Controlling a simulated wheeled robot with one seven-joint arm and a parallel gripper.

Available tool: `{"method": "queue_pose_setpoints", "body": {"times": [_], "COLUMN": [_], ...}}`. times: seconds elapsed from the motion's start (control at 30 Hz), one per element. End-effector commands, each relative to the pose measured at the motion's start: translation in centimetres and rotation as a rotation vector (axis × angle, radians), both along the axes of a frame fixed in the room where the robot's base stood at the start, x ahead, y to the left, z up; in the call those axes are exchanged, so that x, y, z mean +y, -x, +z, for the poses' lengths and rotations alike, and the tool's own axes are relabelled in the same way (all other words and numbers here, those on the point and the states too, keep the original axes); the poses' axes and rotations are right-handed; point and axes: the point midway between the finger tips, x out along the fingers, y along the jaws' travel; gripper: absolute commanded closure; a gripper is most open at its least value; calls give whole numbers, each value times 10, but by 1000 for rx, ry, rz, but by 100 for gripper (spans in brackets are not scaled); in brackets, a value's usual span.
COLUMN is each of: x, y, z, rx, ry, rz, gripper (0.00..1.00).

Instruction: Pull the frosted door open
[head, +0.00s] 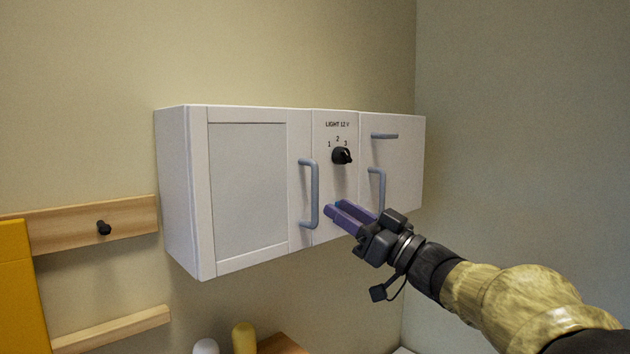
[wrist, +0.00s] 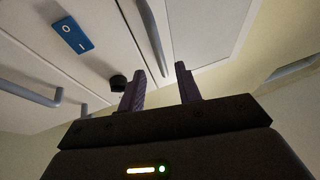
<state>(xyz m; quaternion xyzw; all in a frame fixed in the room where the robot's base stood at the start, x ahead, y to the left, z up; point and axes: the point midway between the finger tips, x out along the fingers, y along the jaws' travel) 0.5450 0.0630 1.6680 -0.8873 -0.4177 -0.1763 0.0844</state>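The white wall cabinet has a frosted door (head: 248,190) at its left, with a pale grey panel in a white frame; it looks shut. Its blue-grey vertical bar handle (head: 313,193) is on the door's right side. In the wrist view the handle (wrist: 152,35) runs down toward the gap between my fingers. My gripper (head: 336,207) has purple fingers pointing at the cabinet, just right of the handle's lower part. In the wrist view my gripper (wrist: 163,80) is open, its fingers apart with nothing held. I cannot tell whether a finger touches the handle.
A black rotary knob (head: 342,156) sits right of the handle. A horizontal handle (head: 384,136) and another vertical handle (head: 377,185) are further right. A blue rocker switch (wrist: 72,34) shows in the wrist view. A wooden peg rail (head: 95,225) is at the left.

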Motion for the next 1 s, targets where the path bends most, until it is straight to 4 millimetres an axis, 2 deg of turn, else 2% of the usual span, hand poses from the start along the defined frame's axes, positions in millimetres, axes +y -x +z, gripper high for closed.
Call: {"method": "queue_pose_setpoints", "body": {"times": [0.1, 0.4, 0.77, 0.93, 1.0], "x": [16, 47, 51, 51, 51], "y": [-13, -39, -43, -42, -42], "z": [13, 27, 27, 27, 27], "rx": [2, 1, 1, 1, 1], "ry": [-1, 1, 1, 1, 1], "rz": [3, 2, -1, -1, -1], "gripper": [66, 66, 66, 97, 100]}}
